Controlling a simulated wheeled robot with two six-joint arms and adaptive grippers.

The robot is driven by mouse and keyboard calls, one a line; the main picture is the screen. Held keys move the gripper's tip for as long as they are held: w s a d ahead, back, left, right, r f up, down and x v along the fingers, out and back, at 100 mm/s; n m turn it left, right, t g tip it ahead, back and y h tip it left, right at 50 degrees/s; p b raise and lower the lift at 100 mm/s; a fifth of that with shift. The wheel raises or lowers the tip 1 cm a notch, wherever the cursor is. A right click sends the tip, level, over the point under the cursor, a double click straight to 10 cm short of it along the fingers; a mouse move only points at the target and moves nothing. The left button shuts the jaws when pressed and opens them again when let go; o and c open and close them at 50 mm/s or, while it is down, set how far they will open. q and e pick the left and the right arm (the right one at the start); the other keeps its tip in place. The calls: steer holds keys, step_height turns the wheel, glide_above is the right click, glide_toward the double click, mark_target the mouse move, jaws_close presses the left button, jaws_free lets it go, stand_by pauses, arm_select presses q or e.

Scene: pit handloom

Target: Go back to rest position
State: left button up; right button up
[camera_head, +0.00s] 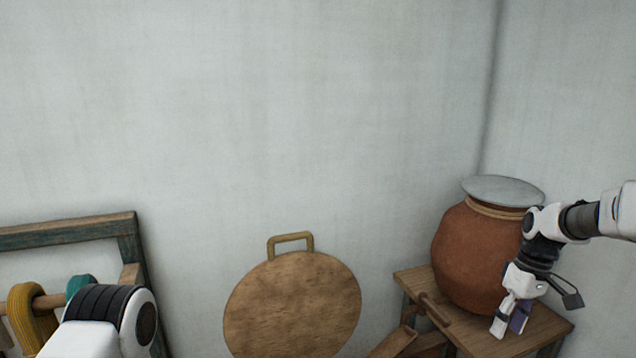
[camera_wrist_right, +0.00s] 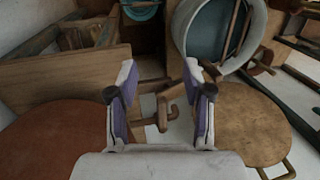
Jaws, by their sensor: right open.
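My right gripper (camera_head: 511,318) is in front of the clay pot at the right of the head view, low by the small wooden table. In the right wrist view its two purple-padded fingers (camera_wrist_right: 160,78) stand apart with nothing held between them. A wooden handle-like piece shows beyond the gap. Part of my left arm, white with a black ribbed joint, shows at the lower left of the head view. My left gripper is out of sight.
The brown clay pot (camera_head: 468,254) with a grey lid (camera_head: 503,190) stands on the wooden table (camera_head: 540,330). A round wooden board (camera_head: 293,306) leans near the wall. A wooden frame (camera_head: 70,232) and yellow yarn (camera_head: 33,312) are at left. A pale round bin (camera_wrist_right: 186,22) holds sticks.

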steer(key=s+a+f+g+b, duration=0.1)
steer(key=s+a+f+g, duration=0.25)
steer(key=s+f, duration=0.65)
steer(key=s+a+f+g+b, duration=0.15)
steer(key=s+a+f, duration=0.4)
steer(key=f, duration=0.85)
steer(key=s+a+f+m+t+h, duration=0.15)
steer(key=s+f, duration=0.35)
steer(key=s, duration=0.6)
steer(key=s+a+f, duration=0.3)
steer(key=s+f, duration=0.2)
steer(key=s, duration=0.6)
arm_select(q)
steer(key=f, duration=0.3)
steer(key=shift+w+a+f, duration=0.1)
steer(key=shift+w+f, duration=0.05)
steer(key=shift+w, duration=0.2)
arm_select(e)
steer(key=w+m+t, duration=0.2)
steer(key=w+t, duration=0.1)
steer(key=w+m+t, duration=0.1)
steer(key=shift+w+d+r+t+h, duration=0.25)
steer(key=shift+w+r+t, duration=0.05)
steer(key=shift+t, duration=0.05)
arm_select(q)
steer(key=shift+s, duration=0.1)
